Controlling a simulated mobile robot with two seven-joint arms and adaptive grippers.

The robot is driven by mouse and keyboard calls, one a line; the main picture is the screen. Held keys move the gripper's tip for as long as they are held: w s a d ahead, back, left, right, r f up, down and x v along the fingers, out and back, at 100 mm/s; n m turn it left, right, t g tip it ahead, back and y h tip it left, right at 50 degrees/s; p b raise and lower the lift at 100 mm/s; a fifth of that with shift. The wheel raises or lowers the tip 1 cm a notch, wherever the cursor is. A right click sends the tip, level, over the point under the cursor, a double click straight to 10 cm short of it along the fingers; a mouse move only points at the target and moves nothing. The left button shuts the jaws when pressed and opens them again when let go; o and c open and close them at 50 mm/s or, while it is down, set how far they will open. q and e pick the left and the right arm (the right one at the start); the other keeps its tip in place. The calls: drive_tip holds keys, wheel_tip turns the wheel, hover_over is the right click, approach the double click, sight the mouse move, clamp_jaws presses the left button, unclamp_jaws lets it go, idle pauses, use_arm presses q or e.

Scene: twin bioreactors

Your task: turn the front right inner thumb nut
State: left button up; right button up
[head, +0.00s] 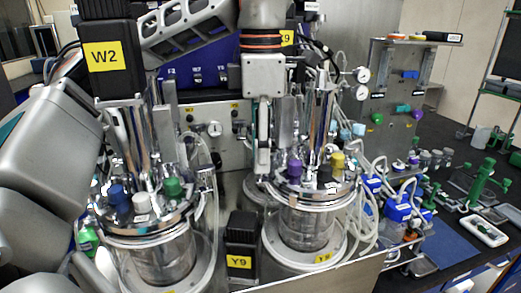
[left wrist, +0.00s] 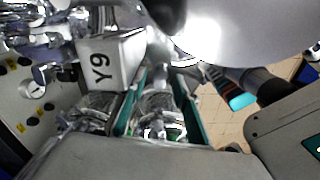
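The right bioreactor (head: 307,226) has a shiny metal lid with purple (head: 295,168), black and yellow (head: 337,160) caps. The left bioreactor (head: 160,255) has blue, white and green caps. The thumb nuts are too small to pick out among the chrome fittings. My left gripper (head: 263,172) points down at the left part of the right bioreactor's lid. In the left wrist view its two teal-edged fingers (left wrist: 160,105) stand apart, with chrome fittings seen between them. I cannot tell whether they touch anything. My right gripper is not seen.
A black W2 box (head: 106,55) tops the left bioreactor. A black Y9 box (head: 241,240) stands between the bioreactors. A gauge panel (head: 205,150) is behind. Tubing and blue-capped bottles (head: 398,211) crowd the right side. Green stands (head: 482,183) are farther right.

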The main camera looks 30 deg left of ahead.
use_arm(q)
drive_tip(key=shift+f, duration=0.1)
clamp_jaws()
idle(0.3)
drive_tip(key=n, duration=0.4)
drive_tip(key=shift+n, duration=0.4)
drive_tip(key=n, duration=0.4)
drive_tip(key=shift+n, duration=0.3)
drive_tip(key=n, duration=0.4)
drive_tip(key=shift+n+b, duration=0.5)
drive_tip(key=shift+n, duration=1.6)
